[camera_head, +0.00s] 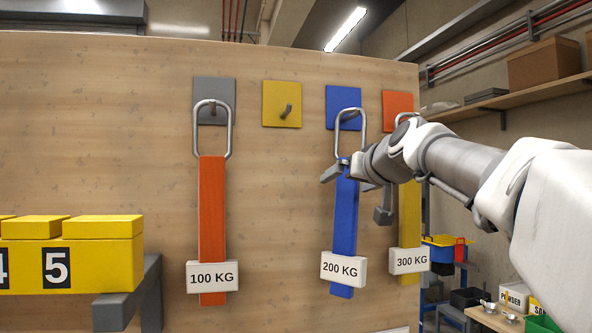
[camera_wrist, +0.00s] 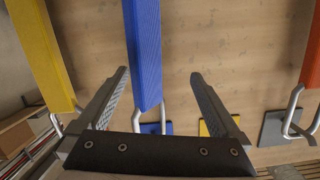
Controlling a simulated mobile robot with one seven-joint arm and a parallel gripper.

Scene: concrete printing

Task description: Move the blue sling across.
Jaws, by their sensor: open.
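The blue sling (camera_head: 343,232) hangs upright by its metal loop (camera_head: 363,120) from the hook on the blue plate (camera_head: 343,94) and carries a 200 KG tag (camera_head: 342,269). My gripper (camera_head: 357,194) is open near the top of this sling, just below the loop. In the wrist view the blue sling (camera_wrist: 147,55) shows between the two fingers of my gripper (camera_wrist: 160,73), nearer the left finger. A gap shows to the right finger; contact on the left is hard to tell. The yellow plate (camera_head: 270,117) has an empty hook (camera_head: 286,111).
An orange sling (camera_head: 212,225) hangs on the grey plate (camera_head: 226,88) at left. A yellow sling (camera_head: 409,220) hangs from the orange plate (camera_head: 397,101), close right of the blue one. Yellow numbered blocks (camera_head: 105,262) sit on a grey bracket (camera_head: 125,305) at lower left.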

